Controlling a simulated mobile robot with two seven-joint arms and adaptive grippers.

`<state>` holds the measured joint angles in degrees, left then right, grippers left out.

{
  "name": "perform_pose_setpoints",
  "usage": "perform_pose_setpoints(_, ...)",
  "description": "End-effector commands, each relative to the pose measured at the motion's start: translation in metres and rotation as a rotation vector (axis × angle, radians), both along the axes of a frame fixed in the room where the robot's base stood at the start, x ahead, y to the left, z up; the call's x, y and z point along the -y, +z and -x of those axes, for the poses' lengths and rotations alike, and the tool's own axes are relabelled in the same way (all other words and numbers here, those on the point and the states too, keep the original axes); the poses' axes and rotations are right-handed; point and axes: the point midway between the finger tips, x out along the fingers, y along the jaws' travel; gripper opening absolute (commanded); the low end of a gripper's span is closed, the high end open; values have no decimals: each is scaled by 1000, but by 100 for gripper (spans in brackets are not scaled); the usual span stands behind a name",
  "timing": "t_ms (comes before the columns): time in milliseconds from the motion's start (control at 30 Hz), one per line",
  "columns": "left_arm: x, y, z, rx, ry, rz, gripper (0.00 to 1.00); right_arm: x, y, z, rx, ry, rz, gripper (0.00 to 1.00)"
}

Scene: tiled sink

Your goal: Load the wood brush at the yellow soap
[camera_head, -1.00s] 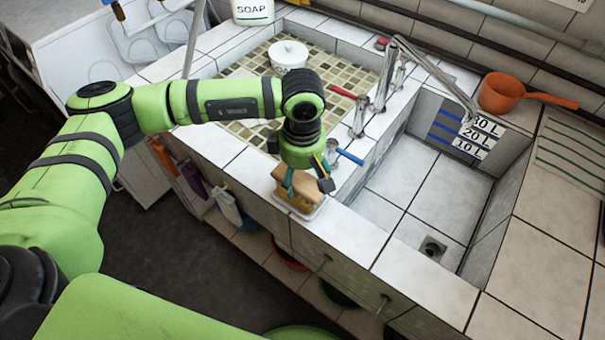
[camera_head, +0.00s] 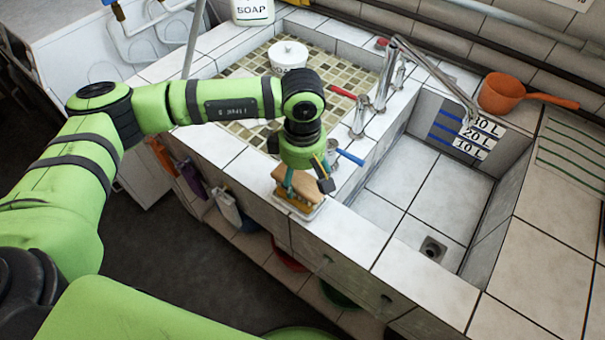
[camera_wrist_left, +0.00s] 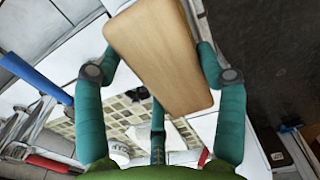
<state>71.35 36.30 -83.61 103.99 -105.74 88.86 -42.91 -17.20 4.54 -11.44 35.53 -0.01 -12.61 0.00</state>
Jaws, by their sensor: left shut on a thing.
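My left gripper (camera_head: 302,178) points down over the tiled ledge. It is shut on the wood brush (camera_head: 297,188), a tan wooden block. In the left wrist view the brush (camera_wrist_left: 160,55) lies between two teal fingers. The yellow soap (camera_head: 286,198) shows as a thin yellow strip just under the brush, at a pale dish (camera_head: 306,214) on the ledge's front edge. The brush hides most of the soap and its own bristles. Whether the bristles touch the soap cannot be told. My right gripper is not in view.
Metal taps (camera_head: 380,92) stand behind. The deep sink (camera_head: 400,195) on the right is empty. An orange dipper (camera_head: 502,93) sits at the back right.

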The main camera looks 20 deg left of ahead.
Motion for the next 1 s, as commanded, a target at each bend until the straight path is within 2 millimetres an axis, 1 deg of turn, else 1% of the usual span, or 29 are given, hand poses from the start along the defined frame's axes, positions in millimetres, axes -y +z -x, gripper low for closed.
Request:
perform_pose_setpoints(67, 0, -1, 2, -6, -1, -1, 45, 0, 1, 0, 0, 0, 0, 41)
perform_pose_setpoints(167, 0, 4, 2, -5, -1, -1, 45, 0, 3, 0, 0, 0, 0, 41)
perform_pose_setpoints(800, 0, 58, 0, 0, -1, 0, 45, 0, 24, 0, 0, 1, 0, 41)
perform_pose_setpoints(1000, 0, 70, 0, -1, -1, 1, 45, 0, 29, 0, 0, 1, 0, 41)
